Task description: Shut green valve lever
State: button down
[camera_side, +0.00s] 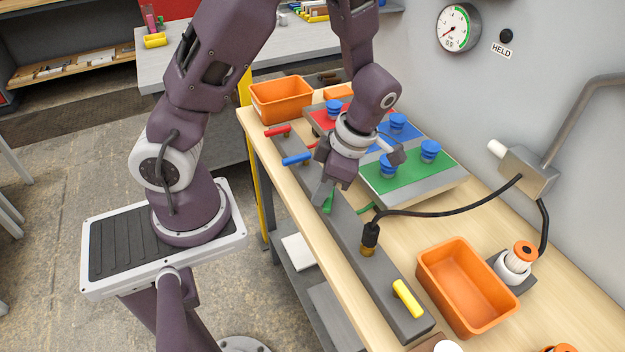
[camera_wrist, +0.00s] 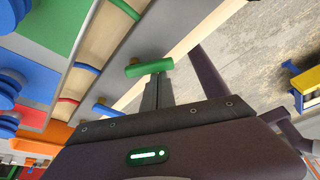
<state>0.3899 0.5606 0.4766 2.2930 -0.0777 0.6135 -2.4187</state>
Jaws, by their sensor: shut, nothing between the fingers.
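The green valve lever (camera_side: 328,203) sits on the long grey rail (camera_side: 350,239), partly hidden by my gripper in the side view. In the wrist view the green lever (camera_wrist: 148,67) shows as a short bar just past my fingertips. My gripper (camera_side: 322,197) points down at the lever with its fingers shut and empty. In the wrist view the fingertips (camera_wrist: 158,77) are right beside the lever's handle; I cannot tell whether they touch it.
A red lever (camera_side: 277,131), a blue lever (camera_side: 296,159) and a yellow lever (camera_side: 407,298) are on the same rail. A black cable with a brass fitting (camera_side: 368,248) stands between green and yellow. Coloured plates with blue knobs (camera_side: 430,151) and an orange bin (camera_side: 467,287) lie to the right.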

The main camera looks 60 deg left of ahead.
jog(key=n, duration=0.1)
jog(key=n+h, duration=0.1)
jog(key=shift+w+d+n, duration=0.3)
jog(key=shift+d+n, duration=0.05)
jog(key=shift+n, duration=0.05)
jog(key=shift+w+d, duration=0.1)
jog(key=shift+w+a, duration=0.35)
jog(key=shift+a, duration=0.4)
jog(key=s, duration=0.3)
jog(key=shift+s+a, duration=0.2)
jog(key=shift+a, duration=0.1)
jog(key=shift+r, duration=0.6)
jog(key=a+v, duration=0.1)
jog(key=v, duration=0.7)
jog(key=shift+w+d+r, duration=0.2)
jog(key=shift+d+r, duration=0.15)
